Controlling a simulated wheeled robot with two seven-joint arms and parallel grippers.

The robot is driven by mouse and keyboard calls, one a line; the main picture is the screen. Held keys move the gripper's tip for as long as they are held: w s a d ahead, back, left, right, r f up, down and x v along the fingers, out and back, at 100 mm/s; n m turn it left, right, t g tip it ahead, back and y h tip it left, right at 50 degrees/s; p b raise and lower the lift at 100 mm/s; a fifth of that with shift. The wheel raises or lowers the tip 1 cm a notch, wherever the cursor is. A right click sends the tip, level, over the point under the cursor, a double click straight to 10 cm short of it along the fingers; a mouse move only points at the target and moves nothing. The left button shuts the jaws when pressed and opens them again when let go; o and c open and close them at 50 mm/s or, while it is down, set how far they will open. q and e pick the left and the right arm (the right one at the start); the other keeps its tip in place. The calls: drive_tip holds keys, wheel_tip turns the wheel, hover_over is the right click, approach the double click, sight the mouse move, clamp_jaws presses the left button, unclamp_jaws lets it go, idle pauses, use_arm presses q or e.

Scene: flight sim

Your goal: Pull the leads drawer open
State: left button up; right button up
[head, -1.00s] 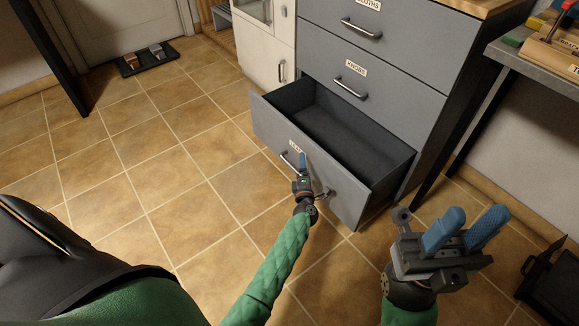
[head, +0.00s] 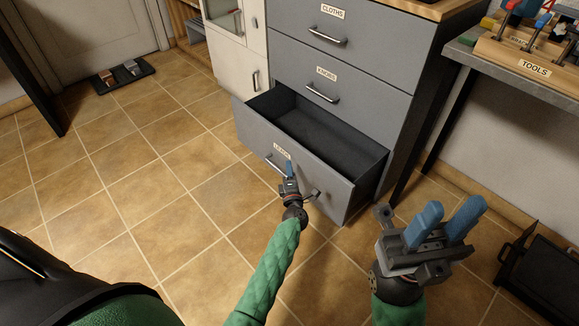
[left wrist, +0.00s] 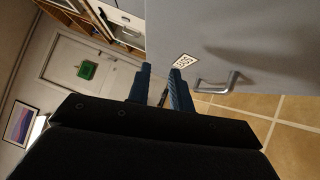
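The leads drawer (head: 255,132), the lowest grey drawer, stands pulled out with its empty dark inside showing. Its label is partly covered in the head view. My left gripper (head: 289,170) is at the drawer front, overlapping the middle of the metal handle (head: 273,163). My right gripper (head: 445,225) is open and empty, right of the drawer.
The closed knobs drawer (head: 355,88) and cloths drawer (head: 365,35) are above. A workbench with a wooden tools rack (head: 530,62) stands at right. A black box (head: 545,275) lies on the floor at lower right.

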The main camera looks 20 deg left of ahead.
use_arm(q)
drive_tip(key=v, duration=0.3)
drive_tip(key=a+p+v, duration=0.1)
drive_tip(key=v, duration=0.1)
drive_tip(key=shift+s+d, duration=0.25)
drive_tip(key=shift+s, duration=0.35)
drive_tip(key=shift+f, duration=0.1)
idle(0.4)
idle(0.3)
